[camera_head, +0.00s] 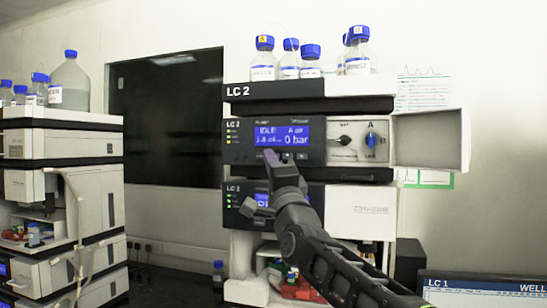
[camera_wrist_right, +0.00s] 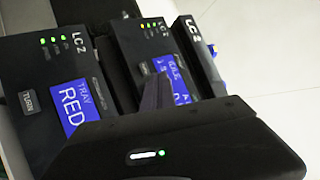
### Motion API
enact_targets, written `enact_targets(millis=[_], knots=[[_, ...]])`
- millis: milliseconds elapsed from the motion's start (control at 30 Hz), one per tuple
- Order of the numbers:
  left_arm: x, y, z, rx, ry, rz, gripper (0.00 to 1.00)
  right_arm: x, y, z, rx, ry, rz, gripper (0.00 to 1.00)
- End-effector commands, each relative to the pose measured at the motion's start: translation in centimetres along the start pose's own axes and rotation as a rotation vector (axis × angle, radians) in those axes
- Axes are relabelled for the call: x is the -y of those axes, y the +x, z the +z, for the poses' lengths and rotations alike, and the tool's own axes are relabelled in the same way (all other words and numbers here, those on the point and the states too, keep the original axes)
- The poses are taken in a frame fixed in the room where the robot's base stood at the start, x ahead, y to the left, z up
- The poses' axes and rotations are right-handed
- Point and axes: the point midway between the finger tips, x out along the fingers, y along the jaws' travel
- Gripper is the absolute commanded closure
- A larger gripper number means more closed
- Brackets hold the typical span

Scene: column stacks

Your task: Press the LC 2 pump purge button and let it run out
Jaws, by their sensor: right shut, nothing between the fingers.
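The LC 2 stack has a black top panel labelled LC 2 (camera_head: 300,89). Below it is the pump module (camera_head: 240,142), whose blue display (camera_head: 282,135) reads IDLE, A off and 0 bar. A row of small buttons (camera_head: 302,155) runs under the display; I cannot read which is purge, and my gripper hides part of the row. My right gripper (camera_head: 270,157) is shut and empty, its tip in front of the pump's lower edge. In the wrist view its fingers (camera_wrist_right: 153,93) overlap the pump panel; contact is unclear. My left gripper is not in view.
A valve panel with a blue knob (camera_head: 371,140) and an open door (camera_head: 430,140) are right of the display. Bottles (camera_head: 311,60) stand on top. The module below (camera_head: 375,212) has its own display, reading TRAY RED in the wrist view (camera_wrist_right: 72,103). Another stack (camera_head: 60,145) stands left.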

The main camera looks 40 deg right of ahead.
Motion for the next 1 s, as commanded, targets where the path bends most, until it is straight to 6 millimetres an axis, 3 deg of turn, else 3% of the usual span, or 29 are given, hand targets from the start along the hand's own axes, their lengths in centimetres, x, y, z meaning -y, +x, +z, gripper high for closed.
enact_targets(millis=[1000], knots=[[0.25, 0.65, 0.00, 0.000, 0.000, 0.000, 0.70, -0.49, 0.70, -0.52, 0.000, 0.000, 0.000, 1.00]])
